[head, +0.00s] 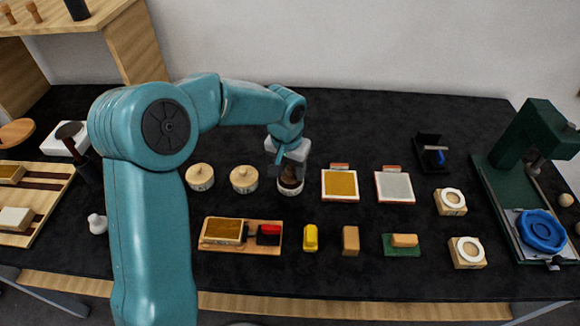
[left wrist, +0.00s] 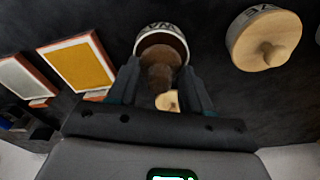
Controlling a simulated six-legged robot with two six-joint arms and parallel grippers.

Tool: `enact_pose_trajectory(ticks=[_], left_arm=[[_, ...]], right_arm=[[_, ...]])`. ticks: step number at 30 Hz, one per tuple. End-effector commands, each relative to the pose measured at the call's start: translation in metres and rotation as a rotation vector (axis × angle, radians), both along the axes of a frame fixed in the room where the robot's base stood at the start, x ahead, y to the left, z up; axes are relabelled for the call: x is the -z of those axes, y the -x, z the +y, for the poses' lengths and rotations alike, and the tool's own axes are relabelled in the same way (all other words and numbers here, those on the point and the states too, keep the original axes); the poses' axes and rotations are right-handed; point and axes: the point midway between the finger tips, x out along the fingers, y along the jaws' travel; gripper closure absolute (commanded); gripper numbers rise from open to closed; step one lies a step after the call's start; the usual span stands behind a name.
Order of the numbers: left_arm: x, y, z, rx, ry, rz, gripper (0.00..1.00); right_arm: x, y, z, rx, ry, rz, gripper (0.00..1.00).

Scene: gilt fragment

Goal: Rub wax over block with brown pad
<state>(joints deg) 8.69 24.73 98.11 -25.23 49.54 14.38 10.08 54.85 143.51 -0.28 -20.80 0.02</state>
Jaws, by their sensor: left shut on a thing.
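My left gripper (head: 287,168) is over an open white-rimmed jar (head: 290,187), which also shows in the left wrist view (left wrist: 151,38) with part of a lettered label. The gripper is shut on a brown pad (left wrist: 160,74) with a pale round wooden knob (left wrist: 168,101). The pad is at the jar's mouth; I cannot tell how deep it sits. A block with a golden-brown top (head: 222,231) lies on a wooden board (head: 262,248) at the front, apart from the gripper. My right gripper is not in view.
Two lidded jars (head: 200,177) (head: 244,179) stand left of the open one. Framed gold (head: 340,185) and grey (head: 394,187) panels lie to its right. Yellow (head: 310,238) and brown (head: 350,240) blocks lie in front. A green press (head: 540,150) stands far right.

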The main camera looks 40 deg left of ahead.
Motion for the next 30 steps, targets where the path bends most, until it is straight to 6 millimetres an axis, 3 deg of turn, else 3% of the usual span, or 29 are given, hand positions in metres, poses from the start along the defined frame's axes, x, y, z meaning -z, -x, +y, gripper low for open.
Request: enact_pose_trajectory(ticks=[30], left_arm=[[0.008, 0.0001, 0.0001, 0.0, 0.0, 0.0, 0.75]], right_arm=[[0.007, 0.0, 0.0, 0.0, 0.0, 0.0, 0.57]])
